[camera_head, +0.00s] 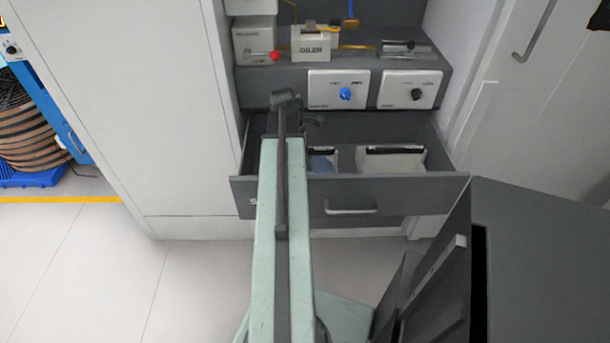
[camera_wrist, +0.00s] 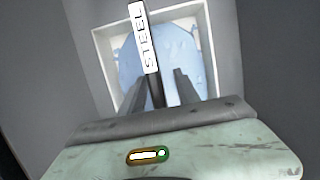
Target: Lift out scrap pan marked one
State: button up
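A white square pan (camera_wrist: 103,52) with pale blue contents is below my gripper in the wrist view. No number one is readable on the pan. In the head view, the blue pan (camera_head: 321,164) is in the open grey drawer (camera_head: 400,192), partly hidden by my arm. A second pan with pale contents (camera_head: 392,161) sits to its right.
Above the drawer are two white panels with a blue knob (camera_head: 346,94) and a black knob (camera_head: 416,94). A shelf with an OILER box (camera_head: 312,44) is higher up. A tall white cabinet side (camera_head: 130,110) stands left.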

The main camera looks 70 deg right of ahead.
jog(key=shift+r, duration=0.1)
jog(key=shift+c, duration=0.4)
grip_shut()
dwell(0.9)
